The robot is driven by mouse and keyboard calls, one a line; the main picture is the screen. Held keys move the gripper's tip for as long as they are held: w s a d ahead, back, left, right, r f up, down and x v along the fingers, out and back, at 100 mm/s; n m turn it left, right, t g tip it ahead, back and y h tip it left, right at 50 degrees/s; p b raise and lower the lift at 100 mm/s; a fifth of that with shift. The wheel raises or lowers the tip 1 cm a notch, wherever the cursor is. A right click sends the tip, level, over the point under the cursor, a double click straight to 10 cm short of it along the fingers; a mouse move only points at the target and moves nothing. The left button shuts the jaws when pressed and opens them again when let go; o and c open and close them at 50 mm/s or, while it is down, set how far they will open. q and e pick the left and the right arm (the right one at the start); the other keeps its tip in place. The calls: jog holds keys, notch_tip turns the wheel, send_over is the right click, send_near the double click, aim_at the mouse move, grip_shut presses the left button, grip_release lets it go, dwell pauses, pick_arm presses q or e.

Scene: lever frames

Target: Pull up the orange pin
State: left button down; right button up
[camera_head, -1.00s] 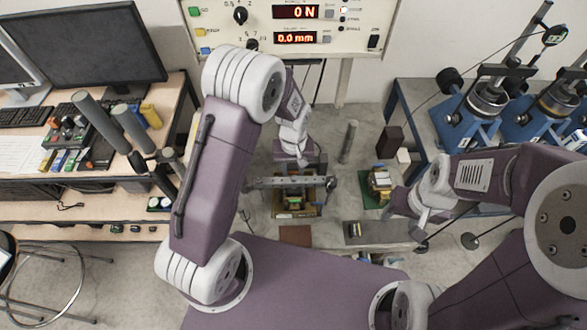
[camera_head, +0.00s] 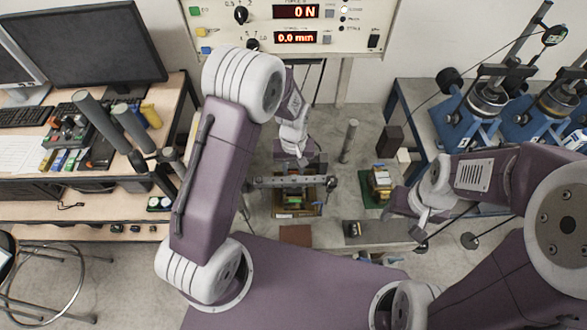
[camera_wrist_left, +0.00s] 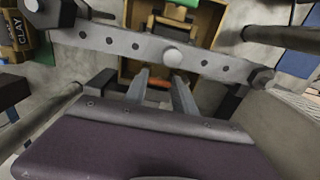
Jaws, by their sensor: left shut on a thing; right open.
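The orange pin (camera_wrist_left: 158,84) shows as a small orange patch in the left wrist view, just below the perforated metal lever bar (camera_wrist_left: 125,45). My left gripper (camera_wrist_left: 163,88) is shut on it, with one grey finger on each side. The rest of the pin is hidden. In the head view the lever bar (camera_head: 278,182) lies across the frame in the middle, and my left gripper (camera_head: 298,163) is behind it, its fingers and the pin not clear. My right gripper (camera_head: 418,233) is open and empty, off to the right.
A wooden box (camera_head: 283,206) with a green item sits under the bar. A grey upright post (camera_head: 349,141) is nearby. A readout panel (camera_head: 300,25) stands at the back.

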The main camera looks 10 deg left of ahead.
aim_at(293, 172)
pick_arm(q)
jog(key=shift+w+r, duration=0.1)
jog(key=shift+w, duration=0.05)
jog(key=shift+r+p, duration=0.7)
jog(key=shift+r, duration=0.2)
jog(key=shift+w+f, duration=0.15)
jog(key=c, duration=1)
grip_release()
jog(key=shift+s, duration=0.2)
notch_tip(293, 172, up, 9)
jog(key=b, duration=0.2)
